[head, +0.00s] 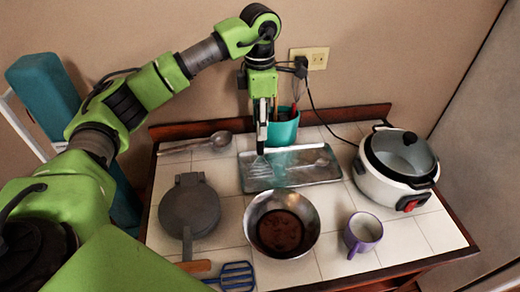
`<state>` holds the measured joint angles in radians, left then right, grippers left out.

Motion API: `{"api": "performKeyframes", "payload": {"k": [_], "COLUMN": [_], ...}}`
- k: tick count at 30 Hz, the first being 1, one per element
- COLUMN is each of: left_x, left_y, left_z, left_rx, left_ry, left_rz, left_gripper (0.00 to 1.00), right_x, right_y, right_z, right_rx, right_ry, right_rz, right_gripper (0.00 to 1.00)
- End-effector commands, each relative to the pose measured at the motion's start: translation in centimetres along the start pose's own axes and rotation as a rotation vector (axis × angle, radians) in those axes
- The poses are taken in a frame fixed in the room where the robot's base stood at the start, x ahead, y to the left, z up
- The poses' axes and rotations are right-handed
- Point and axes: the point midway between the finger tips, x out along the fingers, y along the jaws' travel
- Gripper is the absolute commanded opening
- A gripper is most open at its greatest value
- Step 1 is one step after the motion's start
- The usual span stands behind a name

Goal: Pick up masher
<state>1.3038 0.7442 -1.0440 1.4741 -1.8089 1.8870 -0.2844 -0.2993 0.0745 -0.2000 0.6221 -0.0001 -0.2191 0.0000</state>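A blue utensil with a slotted, grid-like head (236,276) lies at the front edge of the tiled counter; it looks like a masher. My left gripper (261,148) points down just above the tray's back left part, close to the ribbed head. Its fingers appear as a narrow dark strip, so their gap is unclear. My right gripper is not in view.
A rice cooker (390,188) is right, a metal bowl (312,213) and purple mug (362,234) front, a round press (189,208) and ladle (221,140) left.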

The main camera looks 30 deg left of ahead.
Motion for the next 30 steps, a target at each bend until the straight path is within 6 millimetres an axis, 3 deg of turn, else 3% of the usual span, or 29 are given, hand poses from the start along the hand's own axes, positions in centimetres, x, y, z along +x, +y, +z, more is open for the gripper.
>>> {"api": "performKeyframes", "payload": {"k": [7,11,23,30], "left_x": [0.2,0.2,0.1,-1.9], "left_y": [0.0,0.0,0.0,0.1], "left_z": [0.0,0.0,0.0,0.1], "left_rx": [0.0,0.0,0.0,-0.001], "left_ry": [-0.001,-0.001,-0.001,-0.004], "left_rz": [0.001,0.001,0.001,0.005], "left_gripper": [0.35,0.01,0.0,0.0], "right_x": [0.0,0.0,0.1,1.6], "right_y": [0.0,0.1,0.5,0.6], "right_z": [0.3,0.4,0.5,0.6], "right_rx": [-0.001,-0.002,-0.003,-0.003], "right_ry": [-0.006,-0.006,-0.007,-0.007], "right_rz": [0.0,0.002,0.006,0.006], "right_gripper": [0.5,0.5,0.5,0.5]}}
